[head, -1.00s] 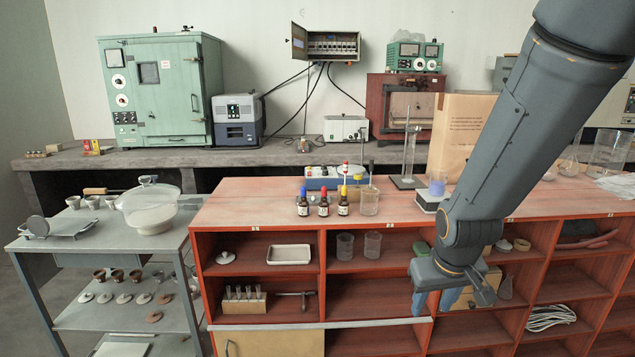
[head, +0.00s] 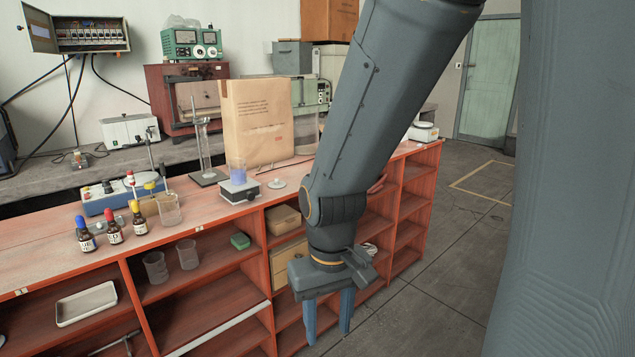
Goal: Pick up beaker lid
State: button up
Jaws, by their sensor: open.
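A small pale round lid (head: 278,183) lies on the red bench top, just right of a small white stirrer unit (head: 240,191). A beaker with blue contents (head: 238,175) stands on that unit, and its top is too small to make out clearly. My gripper (head: 328,328) points down, open and empty, with its two blue fingers apart. In the picture it is below and to the right of the lid, in front of the shelf openings. It touches none of these things.
A large brown paper bag (head: 257,125) stands behind the lid. A glass cylinder on a stand (head: 204,150) is left of the beaker. Dropper bottles (head: 113,229) and a glass beaker (head: 169,210) are further left. Open floor (head: 440,250) lies to the right.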

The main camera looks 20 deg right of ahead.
aim_at(276, 184)
jog(key=z, duration=1.3)
jog(key=i, duration=1.85)
jog(key=u, duration=0.95)
